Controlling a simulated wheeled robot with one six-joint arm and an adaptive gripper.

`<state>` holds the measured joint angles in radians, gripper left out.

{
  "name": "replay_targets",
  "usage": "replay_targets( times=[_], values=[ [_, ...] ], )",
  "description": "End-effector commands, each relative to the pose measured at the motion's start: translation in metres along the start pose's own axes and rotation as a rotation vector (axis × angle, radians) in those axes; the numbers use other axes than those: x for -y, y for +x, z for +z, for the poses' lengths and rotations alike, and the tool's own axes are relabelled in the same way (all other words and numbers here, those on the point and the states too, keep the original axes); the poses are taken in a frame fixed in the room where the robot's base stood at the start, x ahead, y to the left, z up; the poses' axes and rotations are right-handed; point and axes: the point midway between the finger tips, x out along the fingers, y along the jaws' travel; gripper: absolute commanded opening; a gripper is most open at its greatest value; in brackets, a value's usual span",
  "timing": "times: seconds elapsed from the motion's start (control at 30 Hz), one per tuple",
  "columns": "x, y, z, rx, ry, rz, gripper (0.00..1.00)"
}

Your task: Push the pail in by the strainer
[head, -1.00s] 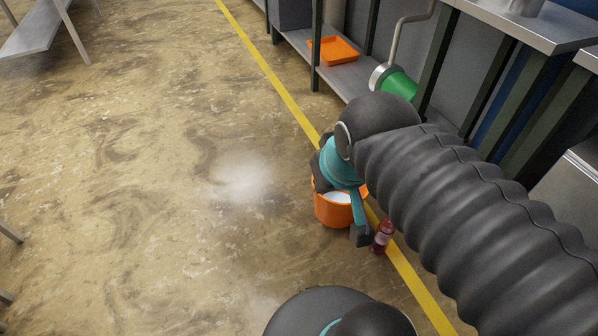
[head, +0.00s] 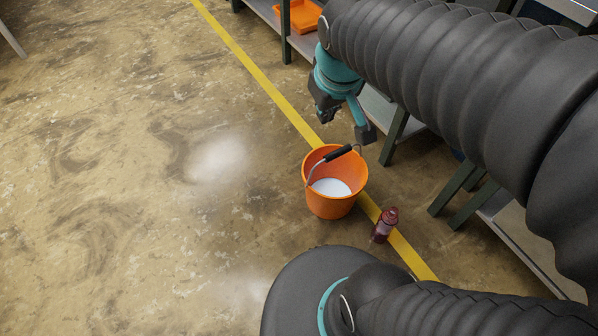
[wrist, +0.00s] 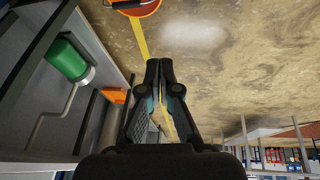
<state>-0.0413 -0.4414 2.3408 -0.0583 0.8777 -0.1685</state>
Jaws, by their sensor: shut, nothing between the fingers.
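The orange pail (head: 335,203) stands upright on the floor at the yellow line, with whitish contents and a dark grip on its wire handle. In the wrist view its edge shows at the top (wrist: 150,10). My gripper (head: 346,122) is shut and empty, just beyond the pail in the head view and apart from it. In the wrist view its fingertips (wrist: 166,68) meet, pointing toward the pail side. A green cylinder with a bent grey handle (wrist: 66,59), possibly the strainer, lies on the grey shelf at the left of the wrist view; my arm hides it in the head view.
An orange tray (head: 299,17) is on the lower shelf of the bench. Bench legs stand behind the gripper. The floor left of the yellow line (head: 255,75) is clear.

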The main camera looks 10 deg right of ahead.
Motion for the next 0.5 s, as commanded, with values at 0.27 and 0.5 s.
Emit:
replay_targets(
  times=[0.27, 0.5],
  values=[
    [-0.002, 0.088, -0.053, 0.128, -0.236, -0.007, 0.00],
    [0.004, 0.177, -0.088, 0.227, -0.446, -0.027, 0.00]
  ],
)
